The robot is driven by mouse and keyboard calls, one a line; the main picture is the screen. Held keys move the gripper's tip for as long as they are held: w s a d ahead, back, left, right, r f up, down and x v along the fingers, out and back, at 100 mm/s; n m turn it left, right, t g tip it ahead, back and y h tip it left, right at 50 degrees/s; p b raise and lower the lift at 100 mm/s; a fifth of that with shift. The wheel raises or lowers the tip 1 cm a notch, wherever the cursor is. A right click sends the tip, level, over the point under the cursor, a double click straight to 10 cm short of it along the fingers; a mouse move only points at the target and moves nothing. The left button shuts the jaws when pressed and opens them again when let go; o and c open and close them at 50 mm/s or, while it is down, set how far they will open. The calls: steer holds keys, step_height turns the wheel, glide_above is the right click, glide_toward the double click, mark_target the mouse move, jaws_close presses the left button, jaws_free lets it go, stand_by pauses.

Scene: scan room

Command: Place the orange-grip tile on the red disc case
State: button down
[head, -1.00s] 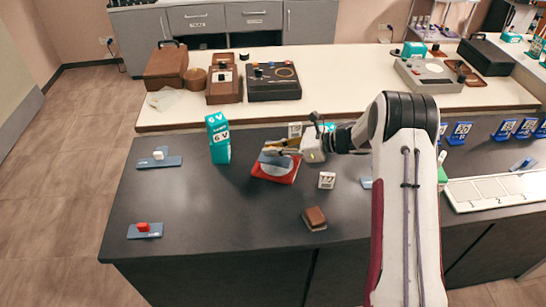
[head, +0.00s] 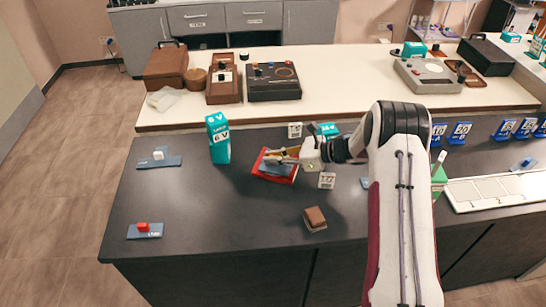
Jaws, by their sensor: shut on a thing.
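The red disc case (head: 259,164) lies on the dark counter, right of the teal 6 V box. A blue-grey tile (head: 275,169) is over the case, within its red border. I cannot tell whether it rests on the case or hangs just above it. My gripper (head: 276,156) reaches in from the right, and its fingers are shut on the tile's grip. The fingers cover most of the grip, so its orange colour barely shows.
The teal 6 V box (head: 219,140) stands close at left. Small labelled blocks (head: 327,180) are near my wrist. A brown block (head: 314,218) lies in front. A red-grip tile (head: 145,230) and a white-grip tile (head: 159,159) lie left.

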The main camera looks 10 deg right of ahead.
steer(key=c, duration=2.1)
jaws_free()
steer(key=shift+c, duration=0.2)
steer(key=shift+r, duration=0.1)
steer(key=v, duration=1.2)
